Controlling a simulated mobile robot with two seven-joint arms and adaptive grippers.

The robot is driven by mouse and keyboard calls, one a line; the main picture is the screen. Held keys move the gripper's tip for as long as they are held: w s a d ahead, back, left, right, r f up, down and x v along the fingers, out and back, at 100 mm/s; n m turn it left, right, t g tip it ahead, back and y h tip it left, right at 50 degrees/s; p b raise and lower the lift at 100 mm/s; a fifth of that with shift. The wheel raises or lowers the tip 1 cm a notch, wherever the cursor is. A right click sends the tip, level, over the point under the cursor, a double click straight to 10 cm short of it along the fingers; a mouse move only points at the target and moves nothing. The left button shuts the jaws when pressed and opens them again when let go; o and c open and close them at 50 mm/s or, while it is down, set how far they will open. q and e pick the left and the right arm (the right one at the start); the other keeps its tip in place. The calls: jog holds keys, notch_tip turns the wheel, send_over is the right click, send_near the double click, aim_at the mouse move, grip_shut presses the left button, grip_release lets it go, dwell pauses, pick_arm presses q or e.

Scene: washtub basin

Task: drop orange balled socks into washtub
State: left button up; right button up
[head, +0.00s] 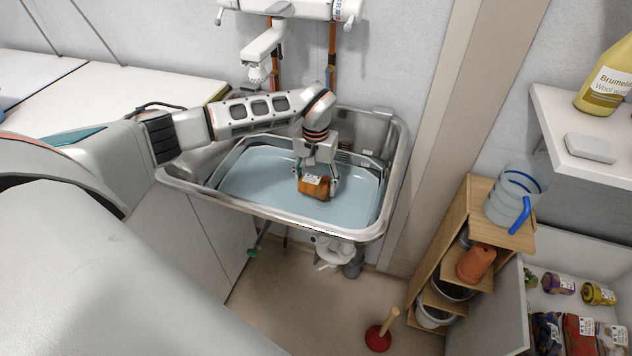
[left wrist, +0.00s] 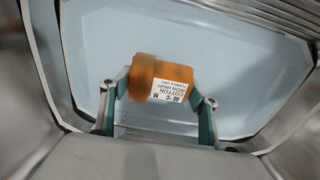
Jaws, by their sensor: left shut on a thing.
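The orange balled socks (head: 313,188) carry a white printed label. My left gripper (head: 317,182) is shut on them, with a finger on each side. In the left wrist view the orange balled socks (left wrist: 150,76) sit between the two green-edged fingers of the gripper (left wrist: 160,92). The pale blue washtub (head: 248,180) lies inside the metal sink basin. The socks show over the washtub's inside; the exact height above its floor is hard to tell. The washtub also fills the background in the left wrist view (left wrist: 240,60). My right gripper is not in view.
The metal basin rim (head: 300,222) surrounds the washtub. A faucet (head: 262,50) hangs behind it. A wooden shelf unit (head: 450,250) with a clear jug (head: 508,190) stands to the right. A red plunger (head: 378,338) stands on the floor.

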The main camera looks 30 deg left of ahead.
aim_at(316, 178)
pick_arm(q)
jog(key=shift+f, duration=0.5)
jog(key=o, duration=1.1)
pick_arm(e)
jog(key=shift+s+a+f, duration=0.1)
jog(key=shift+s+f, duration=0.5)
pick_arm(q)
notch_tip(316, 178, up, 6)
jog(key=p, duration=0.3)
jog(key=shift+w+r, duration=0.1)
jog(key=shift+r, duration=0.1)
notch_tip(316, 178, up, 4)
jog(key=p, duration=0.3)
jog(key=shift+f, duration=0.1)
notch_tip(316, 178, up, 3)
jog(key=p, duration=0.3)
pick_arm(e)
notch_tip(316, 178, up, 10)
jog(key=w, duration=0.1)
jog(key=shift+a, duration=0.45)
